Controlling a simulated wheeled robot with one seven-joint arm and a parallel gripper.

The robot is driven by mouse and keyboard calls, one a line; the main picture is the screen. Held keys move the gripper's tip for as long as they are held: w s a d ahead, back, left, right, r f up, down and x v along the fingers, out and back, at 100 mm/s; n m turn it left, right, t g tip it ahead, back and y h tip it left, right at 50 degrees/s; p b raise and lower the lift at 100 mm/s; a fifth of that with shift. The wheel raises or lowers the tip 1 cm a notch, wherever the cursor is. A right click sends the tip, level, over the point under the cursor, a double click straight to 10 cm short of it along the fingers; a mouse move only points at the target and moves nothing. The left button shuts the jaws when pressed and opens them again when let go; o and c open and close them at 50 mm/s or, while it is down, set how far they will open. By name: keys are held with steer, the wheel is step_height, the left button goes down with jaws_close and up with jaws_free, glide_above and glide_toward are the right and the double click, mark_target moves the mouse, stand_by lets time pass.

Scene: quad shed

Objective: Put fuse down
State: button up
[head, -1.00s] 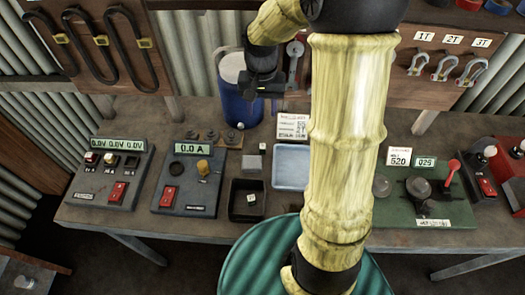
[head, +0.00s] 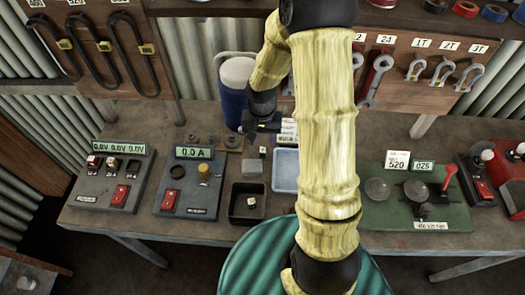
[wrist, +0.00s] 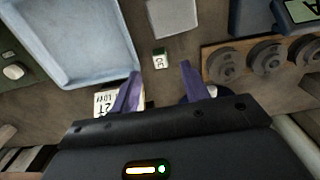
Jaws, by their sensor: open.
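A small fuse (wrist: 159,58), white with a dark green end and a printed marking, stands or lies on the bench; I cannot tell which. It also shows in the head view (head: 262,150) as a small pale piece behind a grey block (head: 252,167). My gripper (wrist: 160,78) is open and empty, its two purple fingers apart. In the wrist view the fuse shows just past the fingertips, between their lines, not touching them. In the head view my gripper (head: 268,127) is low over the back of the bench, just behind the fuse.
A pale blue tray (head: 285,182) is right of the fuse. A black tray (head: 235,215) holding a small pale cube is in front. A wooden strip with round grey weights (wrist: 218,85) lies beside the gripper. A blue container (head: 233,105) stands behind.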

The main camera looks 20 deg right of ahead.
mark_target(263, 150)
steer(key=shift+f, duration=0.2)
steer(key=shift+w+d+f+p, duration=0.15)
steer(key=shift+f+p, duration=0.25)
steer(key=shift+f, duration=0.9)
steer(key=shift+w+f+p, duration=0.1)
steer(key=shift+f+p, duration=0.3)
steer(key=shift+f, duration=0.9)
steer(key=shift+c, duration=0.4)
jaws_close()
